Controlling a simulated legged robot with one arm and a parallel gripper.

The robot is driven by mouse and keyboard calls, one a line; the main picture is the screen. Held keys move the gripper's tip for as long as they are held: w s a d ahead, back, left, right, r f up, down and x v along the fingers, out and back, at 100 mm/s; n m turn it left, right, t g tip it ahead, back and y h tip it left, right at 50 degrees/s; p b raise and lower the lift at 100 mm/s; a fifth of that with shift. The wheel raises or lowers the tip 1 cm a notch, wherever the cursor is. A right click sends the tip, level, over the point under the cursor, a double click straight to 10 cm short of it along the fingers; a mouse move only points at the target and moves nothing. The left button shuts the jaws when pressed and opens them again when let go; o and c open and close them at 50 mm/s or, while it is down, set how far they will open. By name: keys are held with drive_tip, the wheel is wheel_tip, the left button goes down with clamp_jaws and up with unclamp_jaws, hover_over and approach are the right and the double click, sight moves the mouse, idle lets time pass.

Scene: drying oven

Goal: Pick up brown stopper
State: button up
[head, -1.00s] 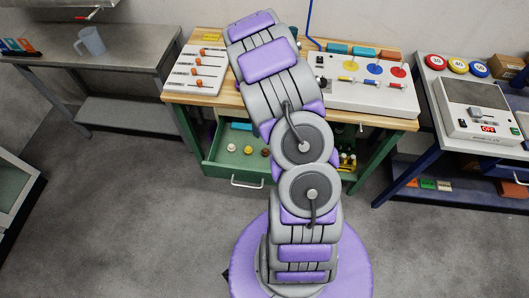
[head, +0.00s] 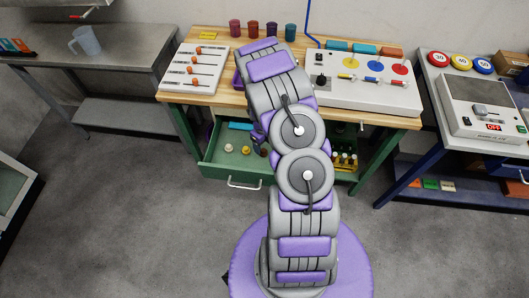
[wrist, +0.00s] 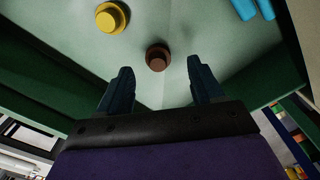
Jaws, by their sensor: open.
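The brown stopper (wrist: 157,58) stands on the pale floor of the green drawer in the wrist view. In the head view it is mostly hidden by my arm. My gripper (wrist: 160,72) is open and empty, with one dark finger on each side of the stopper in the picture. The fingers appear apart from it; the exact height gap cannot be told. A yellow stopper (wrist: 112,18) stands up and left of the brown one, and shows in the head view (head: 246,150).
The open green drawer (head: 210,172) has side walls around the stoppers. A pale stopper (head: 229,148) stands left of the yellow one. Blue items (wrist: 245,8) lie at the drawer's upper right in the wrist view. The wooden tabletop (head: 232,99) overhangs the drawer's back.

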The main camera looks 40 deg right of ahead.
sight(263, 149)
drive_tip(key=f, duration=0.3)
drive_tip(key=f+b, duration=0.1)
drive_tip(key=shift+w+a+f, duration=0.1)
drive_tip(key=shift+a+f, duration=0.1)
drive_tip(key=shift+a, duration=0.2)
drive_tip(key=shift+d, duration=0.2)
drive_tip(key=shift+c, duration=0.3)
drive_tip(key=shift+d, duration=0.2)
drive_tip(key=c, duration=0.3)
drive_tip(key=shift+a, duration=0.3)
drive_tip(key=c, duration=0.6)
drive_tip(key=shift+d, duration=0.1)
drive_tip(key=shift+c, duration=0.7)
